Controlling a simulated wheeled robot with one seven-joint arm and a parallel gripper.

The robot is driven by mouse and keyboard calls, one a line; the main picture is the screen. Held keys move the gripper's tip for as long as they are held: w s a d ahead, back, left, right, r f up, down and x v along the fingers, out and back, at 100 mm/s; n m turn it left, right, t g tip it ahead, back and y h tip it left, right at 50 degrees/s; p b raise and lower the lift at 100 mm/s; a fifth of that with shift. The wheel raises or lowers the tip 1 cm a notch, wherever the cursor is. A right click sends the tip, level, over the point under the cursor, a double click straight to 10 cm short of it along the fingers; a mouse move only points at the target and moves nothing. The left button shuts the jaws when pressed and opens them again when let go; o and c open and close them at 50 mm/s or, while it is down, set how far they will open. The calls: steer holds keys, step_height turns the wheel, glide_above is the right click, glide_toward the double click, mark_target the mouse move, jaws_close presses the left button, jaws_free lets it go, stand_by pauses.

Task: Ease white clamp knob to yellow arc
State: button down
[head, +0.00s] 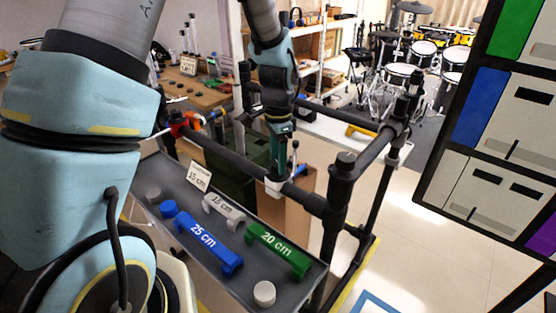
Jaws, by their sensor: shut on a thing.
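My gripper (278,172) reaches down from the upper middle to the black pipe rail in the head view. A small white clamp part (273,187) sits at its lower end, against the rail, and I take it for the white clamp knob. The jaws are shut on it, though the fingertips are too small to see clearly. I cannot make out a yellow arc beside the knob; my gripper may hide it.
A grey tray (215,268) below holds blue (203,240), green (280,248) and grey (223,208) labelled handles and round knobs. A black pipe post (340,205) stands right of the gripper. A dark-framed panel (495,150) fills the right side. Open floor lies between.

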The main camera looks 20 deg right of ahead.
steer(key=shift+n, duration=0.3)
steer(key=shift+c, duration=1.5)
jaws_free()
step_height(320, 180, up, 11)
steer(key=b, duration=0.2)
steer(key=shift+b, duration=0.3)
steer(key=shift+f, duration=0.1)
steer(key=s+a+f+n, duration=0.1)
steer(key=a+f+n, duration=0.1)
steer(key=a+n, duration=0.6)
steer(key=s+a+f+n+t, duration=0.1)
steer(key=a+n, duration=0.7)
steer(key=a, duration=1.3)
steer(key=shift+s+f+t, duration=0.3)
steer(key=shift+s+f, duration=0.35)
steer(key=shift+s, duration=0.05)
